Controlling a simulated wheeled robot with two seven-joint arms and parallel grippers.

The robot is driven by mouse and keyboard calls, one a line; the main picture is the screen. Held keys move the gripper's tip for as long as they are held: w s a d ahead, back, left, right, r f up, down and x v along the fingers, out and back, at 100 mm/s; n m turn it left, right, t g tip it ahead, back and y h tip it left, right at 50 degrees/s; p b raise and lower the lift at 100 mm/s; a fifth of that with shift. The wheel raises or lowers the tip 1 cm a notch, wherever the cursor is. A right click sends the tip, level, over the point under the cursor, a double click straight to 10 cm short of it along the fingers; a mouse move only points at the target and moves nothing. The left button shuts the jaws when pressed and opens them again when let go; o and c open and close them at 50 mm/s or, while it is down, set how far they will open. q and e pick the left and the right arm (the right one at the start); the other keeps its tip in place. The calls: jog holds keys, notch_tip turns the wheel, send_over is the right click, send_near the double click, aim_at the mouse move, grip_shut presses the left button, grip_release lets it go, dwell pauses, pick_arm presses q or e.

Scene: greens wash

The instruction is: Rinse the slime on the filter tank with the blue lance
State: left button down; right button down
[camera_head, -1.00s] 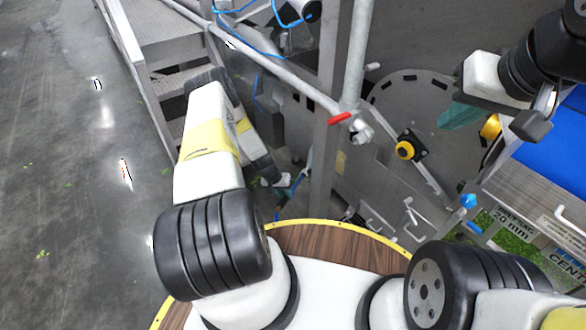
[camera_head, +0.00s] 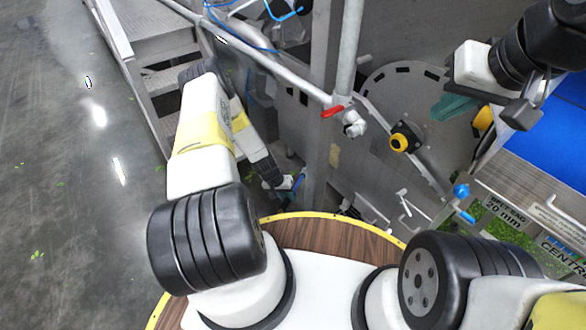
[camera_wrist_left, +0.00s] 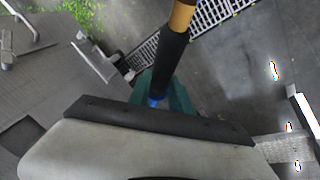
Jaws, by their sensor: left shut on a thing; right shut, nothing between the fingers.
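My left gripper (camera_wrist_left: 170,98), with teal fingers, is shut on the lance (camera_wrist_left: 172,60) in the left wrist view. The lance has a black shaft, a brass-coloured part at the top edge of the picture and a blue part between the fingers. In the head view my left gripper (camera_head: 284,183) is low beside a grey post, with a bit of the blue lance (camera_head: 299,183) showing; the rest is hidden. My right gripper (camera_head: 455,107), with teal fingers, is shut and empty at the upper right. I cannot make out the filter tank or slime for certain.
A grey post and rail with a red-handled valve (camera_head: 332,111) stand ahead. A yellow knob (camera_head: 399,143) sits on grey metalwork. A blue belt (camera_head: 555,135) is at the right, metal steps (camera_head: 160,80) at the upper left. The wet floor (camera_head: 60,200) at left is mostly clear.

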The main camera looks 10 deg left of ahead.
pick_arm(q)
jog(key=s+d, duration=0.8)
jog(key=d, duration=0.2)
jog(key=shift+s, duration=0.2)
dwell(1.6)
jog(key=shift+d, duration=0.1)
jog(key=shift+r, duration=0.15)
jog(key=shift+r, duration=2.9)
